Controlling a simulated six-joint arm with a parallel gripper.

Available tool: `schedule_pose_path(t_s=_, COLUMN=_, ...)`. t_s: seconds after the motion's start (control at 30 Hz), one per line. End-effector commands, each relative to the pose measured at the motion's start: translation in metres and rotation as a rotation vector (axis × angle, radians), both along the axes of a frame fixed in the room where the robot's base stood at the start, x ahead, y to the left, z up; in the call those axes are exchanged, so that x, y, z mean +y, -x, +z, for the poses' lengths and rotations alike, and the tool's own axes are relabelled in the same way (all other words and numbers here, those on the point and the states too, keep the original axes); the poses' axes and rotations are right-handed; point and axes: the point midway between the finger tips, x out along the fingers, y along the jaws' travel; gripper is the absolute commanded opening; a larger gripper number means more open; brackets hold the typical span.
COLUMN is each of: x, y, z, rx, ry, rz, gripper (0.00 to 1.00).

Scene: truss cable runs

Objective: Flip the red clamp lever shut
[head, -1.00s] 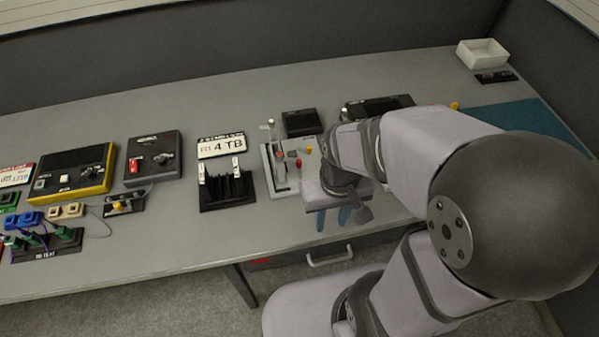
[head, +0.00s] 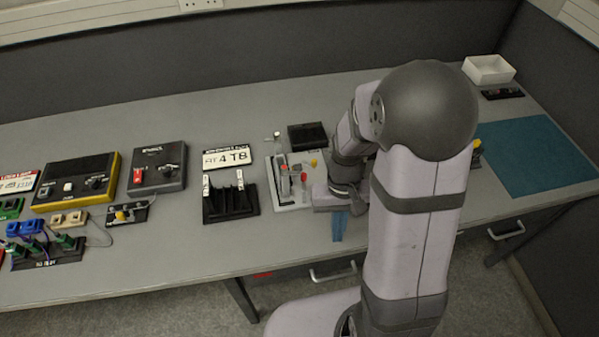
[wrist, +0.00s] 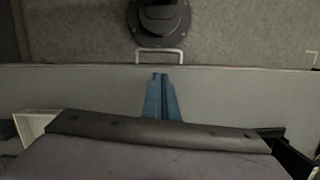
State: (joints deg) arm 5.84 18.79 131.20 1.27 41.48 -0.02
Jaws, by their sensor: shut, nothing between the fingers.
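The clamp board is a light plate (head: 280,199) near the middle of the table in the head view. Small levers stand on it, with a red-tipped part (head: 304,177) and a red piece (head: 284,168); which is the clamp lever is too small to tell. A yellow knob is beside them. My gripper (head: 339,226) is just right of and in front of the board, apart from the levers. Its blue fingers point down near the table's front edge. They also show together and empty in the wrist view (wrist: 162,97). My arm hides the board's right surroundings.
A black slotted rack (head: 230,203) stands left of the board, with a label plate (head: 227,158) behind it. A black box (head: 307,136) is behind the board. A black box with a red switch (head: 156,166) is farther left. A teal mat (head: 535,155) is clear at right.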

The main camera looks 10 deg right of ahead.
Motion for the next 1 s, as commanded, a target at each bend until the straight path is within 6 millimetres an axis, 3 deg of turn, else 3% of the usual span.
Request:
schedule_pose_path(t_s=0.1, x=-0.005, y=-0.042, z=-0.012, rx=-0.011, ry=-0.014, rz=-0.033, gripper=0.00)
schedule_pose_path(t_s=0.3, x=-0.010, y=-0.106, z=-0.018, rx=-0.045, ry=-0.067, rz=0.054, gripper=0.00)
schedule_pose_path(t_s=0.47, x=-0.009, y=-0.154, z=-0.010, rx=-0.095, ry=-0.134, rz=0.249, gripper=0.00)
schedule_pose_path(t_s=0.6, x=-0.005, y=-0.191, z=0.009, rx=-0.156, ry=-0.195, rz=0.480, gripper=0.00)
schedule_pose_path(t_s=0.8, x=0.002, y=-0.226, z=0.048, rx=-0.249, ry=-0.257, rz=0.829, gripper=0.00)
schedule_pose_path(t_s=1.0, x=0.010, y=-0.238, z=0.077, rx=-0.312, ry=-0.318, rz=1.185, gripper=0.00)
